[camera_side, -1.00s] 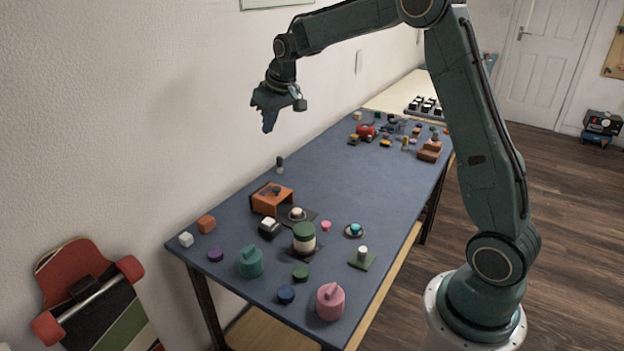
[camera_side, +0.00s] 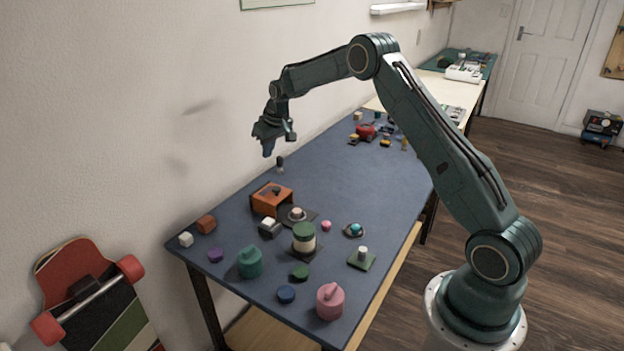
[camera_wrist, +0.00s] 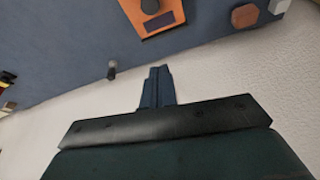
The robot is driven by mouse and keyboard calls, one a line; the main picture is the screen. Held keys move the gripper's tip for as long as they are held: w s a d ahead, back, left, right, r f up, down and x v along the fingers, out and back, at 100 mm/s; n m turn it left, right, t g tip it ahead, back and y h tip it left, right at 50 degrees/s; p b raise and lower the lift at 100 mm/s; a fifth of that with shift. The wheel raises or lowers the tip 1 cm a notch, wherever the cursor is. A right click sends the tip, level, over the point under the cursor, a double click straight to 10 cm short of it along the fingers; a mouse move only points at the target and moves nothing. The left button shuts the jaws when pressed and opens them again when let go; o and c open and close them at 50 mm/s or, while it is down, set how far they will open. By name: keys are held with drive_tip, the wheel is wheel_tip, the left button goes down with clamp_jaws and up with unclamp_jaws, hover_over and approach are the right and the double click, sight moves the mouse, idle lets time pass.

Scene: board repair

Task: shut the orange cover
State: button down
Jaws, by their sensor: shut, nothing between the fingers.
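An orange box with an orange cover (camera_side: 272,189) stands near the wall-side edge of the blue table. A dark knob sits on its top. I cannot tell for sure how far the cover is open. In the wrist view part of the orange cover (camera_wrist: 155,14) shows at the top, with its dark knob and a dark panel. My gripper (camera_side: 268,150) is above the table's wall-side edge, pointing down, higher than the orange box and apart from it. In the wrist view my gripper (camera_wrist: 158,72) has its blue fingers together with nothing between them.
A small dark post (camera_side: 280,165) stands at the wall-side edge, close below my gripper. An orange-brown block (camera_side: 206,224) and a white cube (camera_side: 186,239) lie at the near corner. Jars and pots, including a teal pot (camera_side: 250,263), stand nearer. The table's middle is fairly clear.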

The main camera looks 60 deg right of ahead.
hover_over(269, 190)
drive_tip(key=w, duration=0.2)
wheel_tip(269, 190, down, 9)
drive_tip(key=shift+d+f, duration=0.1)
drive_tip(key=shift+s+a+f, duration=0.15)
drive_tip(key=shift+s+f, duration=0.05)
drive_tip(key=shift+s, duration=0.75)
drive_tip(key=shift+s+a+f, duration=0.15)
drive_tip(key=shift+s+f, duration=0.05)
drive_tip(key=shift+s, duration=0.7)
drive_tip(key=shift+s, duration=5.1)
drive_tip(key=shift+f, duration=0.1)
